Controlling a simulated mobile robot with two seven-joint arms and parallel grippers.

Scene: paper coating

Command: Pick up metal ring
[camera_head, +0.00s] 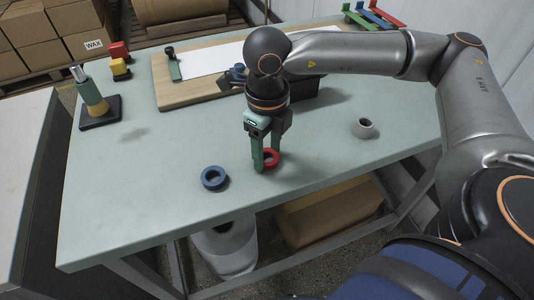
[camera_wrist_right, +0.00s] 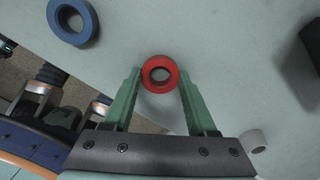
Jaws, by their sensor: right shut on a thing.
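A grey, metal-looking ring (camera_head: 365,128) lies on the green table to the right of my right gripper; it also shows at the lower right of the right wrist view (camera_wrist_right: 252,142). My right gripper (camera_head: 266,162) points down at the table, shut on a red ring (camera_head: 271,158). In the right wrist view the red ring (camera_wrist_right: 160,74) sits between the two green fingertips, its hole facing the camera. I cannot tell whether it is clear of the tabletop. A blue ring (camera_head: 214,178) lies apart, to the left. My left gripper is not in view.
A wooden board (camera_head: 172,95) with white paper (camera_head: 205,62) lies behind my right gripper. A post on a black base (camera_head: 100,112) and red and yellow blocks stand at the left. Coloured clamps (camera_head: 372,17) lie at the back right. The table's front left is clear.

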